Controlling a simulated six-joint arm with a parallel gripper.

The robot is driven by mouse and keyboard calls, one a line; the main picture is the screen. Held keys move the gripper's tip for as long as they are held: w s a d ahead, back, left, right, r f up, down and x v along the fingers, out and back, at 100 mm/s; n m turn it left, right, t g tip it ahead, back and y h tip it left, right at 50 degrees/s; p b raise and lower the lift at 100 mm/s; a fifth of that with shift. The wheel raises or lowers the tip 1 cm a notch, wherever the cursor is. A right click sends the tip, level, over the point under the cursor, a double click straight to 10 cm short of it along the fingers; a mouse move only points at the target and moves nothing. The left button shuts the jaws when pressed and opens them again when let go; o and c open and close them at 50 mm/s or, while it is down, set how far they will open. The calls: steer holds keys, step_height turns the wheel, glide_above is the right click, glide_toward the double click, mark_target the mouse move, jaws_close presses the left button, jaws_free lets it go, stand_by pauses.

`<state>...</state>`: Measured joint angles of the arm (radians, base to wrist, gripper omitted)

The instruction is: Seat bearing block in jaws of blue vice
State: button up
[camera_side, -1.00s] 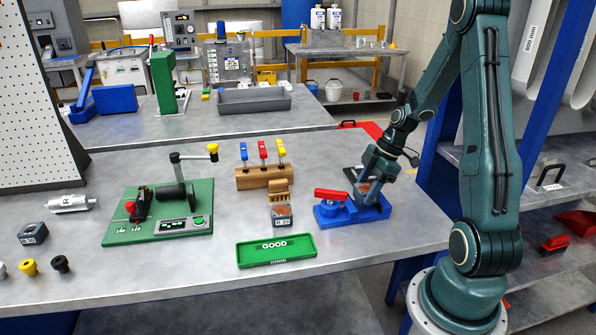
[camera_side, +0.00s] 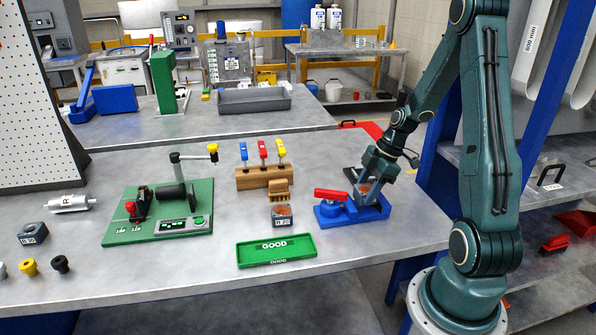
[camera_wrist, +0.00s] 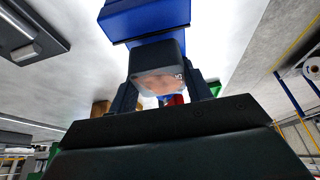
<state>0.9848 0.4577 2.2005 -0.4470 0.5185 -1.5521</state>
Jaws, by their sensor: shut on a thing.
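The blue vice (camera_side: 372,212) stands near the right end of the bench, with a red handle (camera_side: 331,194) on its left. My gripper (camera_side: 367,186) points down at the vice's right part and is shut on a dark grey bearing block with a coppery face (camera_side: 364,187). In the wrist view the block (camera_wrist: 157,72) sits between both fingers of my gripper (camera_wrist: 164,90), and the blue of the vice (camera_wrist: 145,18) shows right beyond it. The block is at or just above the jaws; I cannot tell whether it touches them. The jaw gap is hidden.
A second block marked R 20 (camera_side: 282,216) stands left of the vice. A green GOOD tray (camera_side: 276,251) lies in front. A wooden rack (camera_side: 263,178) with coloured clamps and a green fixture board (camera_side: 160,212) stand further left. The front right bench top is clear.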

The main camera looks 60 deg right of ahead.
steer(key=shift+f, duration=1.35)
stand_by(1.5)
steer(key=o, duration=1.4)
steer(key=shift+r, duration=0.1)
steer(key=v, duration=0.7)
steer(key=shift+d+r, duration=0.1)
